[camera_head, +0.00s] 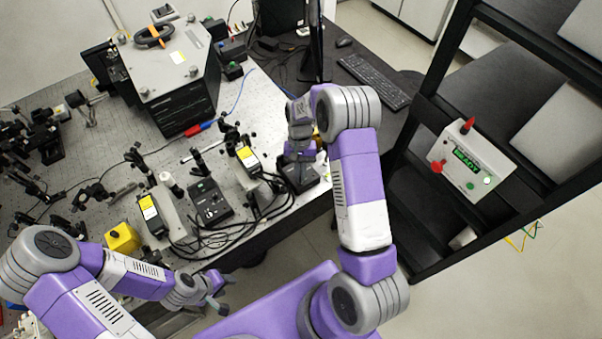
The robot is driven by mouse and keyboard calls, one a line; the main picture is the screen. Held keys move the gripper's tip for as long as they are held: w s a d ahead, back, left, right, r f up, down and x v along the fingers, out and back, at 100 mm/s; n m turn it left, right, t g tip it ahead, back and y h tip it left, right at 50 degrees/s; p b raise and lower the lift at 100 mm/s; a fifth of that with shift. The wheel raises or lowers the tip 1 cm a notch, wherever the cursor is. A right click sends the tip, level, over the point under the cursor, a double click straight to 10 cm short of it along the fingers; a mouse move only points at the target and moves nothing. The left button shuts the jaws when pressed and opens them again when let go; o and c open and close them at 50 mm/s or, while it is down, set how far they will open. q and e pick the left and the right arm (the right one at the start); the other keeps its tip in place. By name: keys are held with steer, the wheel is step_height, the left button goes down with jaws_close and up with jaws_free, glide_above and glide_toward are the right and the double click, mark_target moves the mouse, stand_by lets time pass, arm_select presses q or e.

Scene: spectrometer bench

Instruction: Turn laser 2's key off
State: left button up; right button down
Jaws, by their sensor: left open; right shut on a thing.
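A black laser control box (301,181) sits near the right edge of the optical table, partly hidden under my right gripper (299,158). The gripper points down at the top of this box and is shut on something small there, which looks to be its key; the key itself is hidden. A second black control box (210,202) with a visible top panel stands to the left. I cannot read which box belongs to laser 2. My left gripper (223,295) is open and empty, in front of the table's near edge and away from both boxes.
Laser heads with yellow labels (150,208) and (247,157) and loose black cables stand around the boxes. A large grey-topped instrument (172,72) is behind. A shelf rack with a READY box (472,160) is at right.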

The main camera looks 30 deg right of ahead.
steer(key=n+h, duration=0.1)
steer(key=n, duration=0.3)
steer(key=n+h+b, duration=0.1)
steer(key=n, duration=0.1)
steer(key=shift+w+a+n+h, duration=0.15)
steer(key=shift+a+n+h, duration=0.15)
steer(key=shift+r, duration=0.1)
stand_by(0.3)
steer(key=c, duration=1.3)
jaws_free()
steer(key=shift+o, duration=0.2)
steer(key=v, duration=0.7)
steer(key=shift+w+r, duration=0.15)
steer(key=shift+w, duration=0.05)
steer(key=shift+g, duration=0.3)
